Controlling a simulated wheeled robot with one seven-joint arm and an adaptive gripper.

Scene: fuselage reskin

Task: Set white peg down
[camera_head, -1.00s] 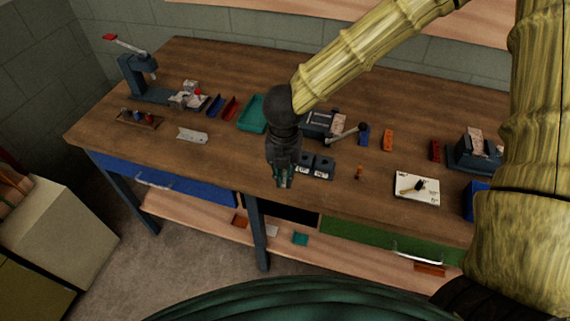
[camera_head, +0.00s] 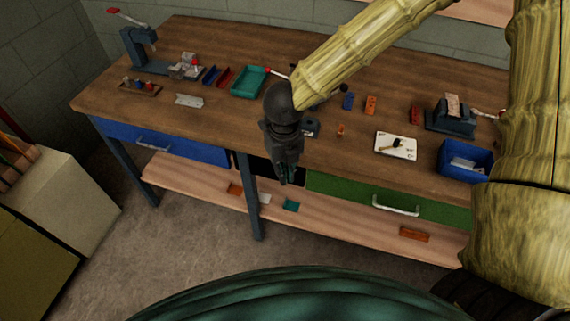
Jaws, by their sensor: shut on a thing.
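My gripper (camera_head: 286,178) points down in front of the bench's front edge, over the dark gap between the blue and green drawers. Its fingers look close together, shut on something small. The white peg cannot be made out; the fingers hide what they hold. The wooden workbench (camera_head: 225,115) spans the view behind my gripper. A white board (camera_head: 396,151) with a small dark-and-tan piece on it lies near the bench's front edge, right of my gripper.
A teal tray (camera_head: 248,94), an arbor press (camera_head: 145,52) and a white bracket (camera_head: 189,100) are on the left. A blue bin (camera_head: 482,150) is at the right. Below are a blue drawer (camera_head: 160,140), a green drawer (camera_head: 350,193) and a shelf (camera_head: 330,215).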

